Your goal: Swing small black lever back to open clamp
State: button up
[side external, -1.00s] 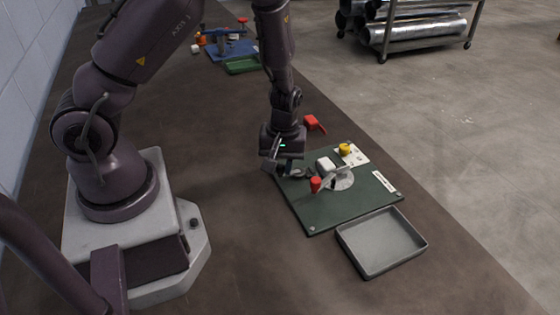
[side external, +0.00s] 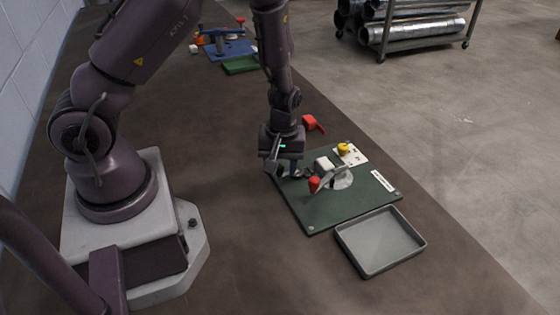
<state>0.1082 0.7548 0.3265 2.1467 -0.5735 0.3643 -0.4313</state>
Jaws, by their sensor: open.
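A green base plate (side external: 345,208) lies on the brown bench and carries a small fixture. On it are a white block (side external: 322,164), a grey metal piece (side external: 341,180), a red knob (side external: 314,184) and a yellow knob (side external: 344,147) on a white plate. A small dark part (side external: 307,172), possibly the black lever, shows at the plate's left rear beside my gripper. My gripper (side external: 279,172) points down at the plate's left rear edge, open. I cannot tell whether its fingers touch the dark part; the clamp's state is too small to make out.
An empty grey tray (side external: 425,243) sits at the plate's front right. A red object (side external: 313,123) lies behind the plate. A blue fixture (side external: 232,49) and a green tray (side external: 240,66) stand far back.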

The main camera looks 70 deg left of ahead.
aim_at(282, 167)
notch_tip(282, 167, up, 13)
jog(key=shift+w+d, duration=0.15)
jog(key=shift+w, duration=0.1)
dwell(0.4)
jog(key=s+d+r+m+t, duration=0.3)
jog(key=s+r+m, duration=0.3)
jog(key=r, duration=0.2)
jog(key=s+d+r+m+t, duration=0.3)
jog(key=s+r+m, duration=0.3)
jog(key=r, duration=0.3)
jog(key=shift+r+m, duration=0.3)
jog(key=shift+m, duration=0.1)
